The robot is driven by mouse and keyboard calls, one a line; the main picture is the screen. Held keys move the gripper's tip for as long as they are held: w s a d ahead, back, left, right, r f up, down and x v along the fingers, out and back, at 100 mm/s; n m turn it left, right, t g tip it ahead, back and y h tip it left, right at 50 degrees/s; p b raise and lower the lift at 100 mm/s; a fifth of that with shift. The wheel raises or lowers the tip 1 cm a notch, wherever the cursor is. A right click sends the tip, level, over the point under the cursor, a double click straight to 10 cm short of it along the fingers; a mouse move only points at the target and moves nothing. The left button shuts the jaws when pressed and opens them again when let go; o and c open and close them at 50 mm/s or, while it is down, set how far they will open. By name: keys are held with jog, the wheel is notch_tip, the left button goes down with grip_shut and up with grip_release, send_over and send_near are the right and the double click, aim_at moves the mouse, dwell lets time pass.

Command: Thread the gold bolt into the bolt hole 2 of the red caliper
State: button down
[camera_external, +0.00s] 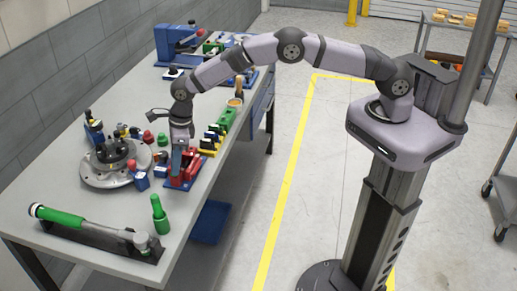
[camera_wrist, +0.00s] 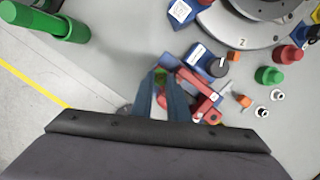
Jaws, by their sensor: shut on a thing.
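The red caliper (camera_external: 189,165) sits at the table's right edge on a blue base. In the wrist view, red parts of the caliper (camera_wrist: 196,79) show just right of my fingers. My gripper (camera_external: 177,170) points down at the caliper's left part, and in the wrist view its two blue-grey fingers (camera_wrist: 163,80) are close together. A small yellow-green bit shows between the fingers; I take it for the gold bolt (camera_wrist: 160,98), mostly hidden by them. Bolt hole 2 cannot be made out, and whether the bolt touches the caliper cannot be told.
A round grey hub fixture (camera_external: 105,178) stands left of the caliper with small coloured parts around it. A green bottle-like part (camera_external: 160,214) stands in front, near a green-handled torque wrench (camera_external: 90,228). A green block (camera_external: 223,122) and a blue vise (camera_external: 175,43) are farther back.

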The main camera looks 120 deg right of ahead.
jog(key=shift+m, duration=0.3)
jog(key=c, duration=1.6)
grip_release()
jog(key=shift+c, duration=0.2)
jog(key=c, duration=0.3)
jog(key=shift+c, duration=0.2)
jog(key=shift+w+p+v, duration=0.2)
jog(key=shift+p+v, duration=0.35)
jog(key=shift+v, duration=0.5)
jog(key=shift+r, duration=0.1)
jog(key=shift+d+n+y+b, duration=0.15)
jog(key=shift+n+y+b, duration=0.3)
jog(key=shift+n, duration=1.25)
